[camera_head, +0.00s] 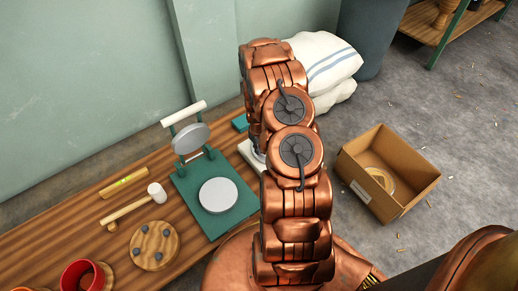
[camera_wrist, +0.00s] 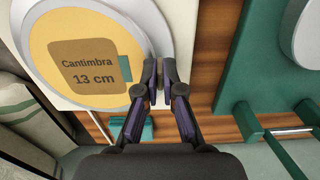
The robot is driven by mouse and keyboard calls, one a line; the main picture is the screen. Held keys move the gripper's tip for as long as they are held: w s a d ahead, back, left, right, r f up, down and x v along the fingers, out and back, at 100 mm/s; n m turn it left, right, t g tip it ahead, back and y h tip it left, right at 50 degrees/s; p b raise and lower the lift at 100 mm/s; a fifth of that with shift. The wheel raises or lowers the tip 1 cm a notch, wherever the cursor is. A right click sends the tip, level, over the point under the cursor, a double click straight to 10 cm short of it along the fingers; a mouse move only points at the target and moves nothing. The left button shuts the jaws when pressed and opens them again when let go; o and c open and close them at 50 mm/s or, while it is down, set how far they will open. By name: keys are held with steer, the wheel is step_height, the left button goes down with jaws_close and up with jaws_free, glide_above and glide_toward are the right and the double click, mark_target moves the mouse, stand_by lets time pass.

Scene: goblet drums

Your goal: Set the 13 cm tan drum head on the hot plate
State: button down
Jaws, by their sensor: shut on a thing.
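The tan drum head (camera_wrist: 92,30), a round disc with a pale grey rim and a brown label reading "Cantimbra 13 cm", fills the upper left of the wrist view. My gripper (camera_wrist: 160,88) is shut at its right edge, next to a small teal tab (camera_wrist: 125,68). A cream slab (camera_wrist: 178,25) lies under the drum head; I cannot tell whether they touch. In the head view my arm hides the gripper and most of this slab (camera_head: 247,154). Left of it stands a green press (camera_head: 182,190) with a round pale plate (camera_head: 218,195), bare, and a raised upper disc (camera_head: 190,138). Which one is the hot plate is unclear.
On the wooden bench lie a mallet (camera_head: 133,205), a yellow level (camera_head: 123,183), a round board with dark knobs (camera_head: 155,250) and a red cup (camera_head: 82,275). A cardboard box (camera_head: 365,195) stands on the floor at right.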

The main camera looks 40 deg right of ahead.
steer(key=shift+f, duration=0.2)
stand_by(0.5)
steer(key=c, duration=1.2)
jaws_free()
steer(key=shift+r, duration=6)
